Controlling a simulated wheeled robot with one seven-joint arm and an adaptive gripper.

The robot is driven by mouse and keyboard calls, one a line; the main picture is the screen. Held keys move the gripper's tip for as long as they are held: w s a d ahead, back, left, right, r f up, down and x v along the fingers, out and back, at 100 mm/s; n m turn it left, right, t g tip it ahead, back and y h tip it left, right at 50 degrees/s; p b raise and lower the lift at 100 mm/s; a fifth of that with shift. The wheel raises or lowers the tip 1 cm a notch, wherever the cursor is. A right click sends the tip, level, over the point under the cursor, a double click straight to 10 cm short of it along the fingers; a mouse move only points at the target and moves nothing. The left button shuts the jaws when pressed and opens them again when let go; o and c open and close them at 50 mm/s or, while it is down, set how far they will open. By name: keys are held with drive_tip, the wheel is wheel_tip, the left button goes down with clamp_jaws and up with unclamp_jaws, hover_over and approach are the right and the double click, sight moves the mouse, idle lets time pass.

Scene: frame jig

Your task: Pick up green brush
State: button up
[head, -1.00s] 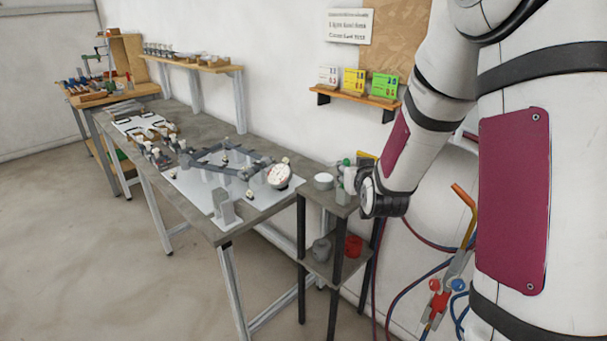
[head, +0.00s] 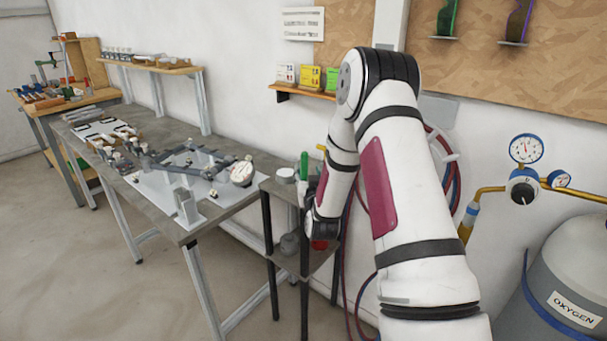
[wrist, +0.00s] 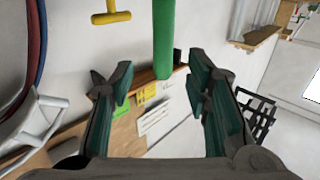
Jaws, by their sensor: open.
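The green brush (head: 304,167) stands upright on the top of the small dark shelf stand, just left of my arm in the head view. Its lower part is hard to make out there. In the wrist view its green handle (wrist: 163,38) comes in from the top edge, in line with the gap between my fingers. My gripper (wrist: 158,78) is open, with nothing clasped; the handle shows beyond the fingertips, apart from both fingers. In the head view my own arm hides the gripper.
The small stand (head: 283,188) also holds a white round container (head: 286,175) beside the brush. A red container (head: 320,245) sits lower down. A long workbench (head: 205,220) with a frame jig is to the left. Hoses and an oxygen cylinder (head: 560,285) are on the right.

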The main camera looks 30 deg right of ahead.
sight(305, 166)
drive_tip(key=shift+f+x, duration=0.2)
drive_tip(key=shift+x, duration=1.55)
drive_tip(key=shift+f+x, duration=0.15)
drive_tip(key=shift+x, duration=1.65)
drive_tip(key=shift+w+a, duration=0.1)
drive_tip(key=shift+a, duration=0.1)
clamp_jaws()
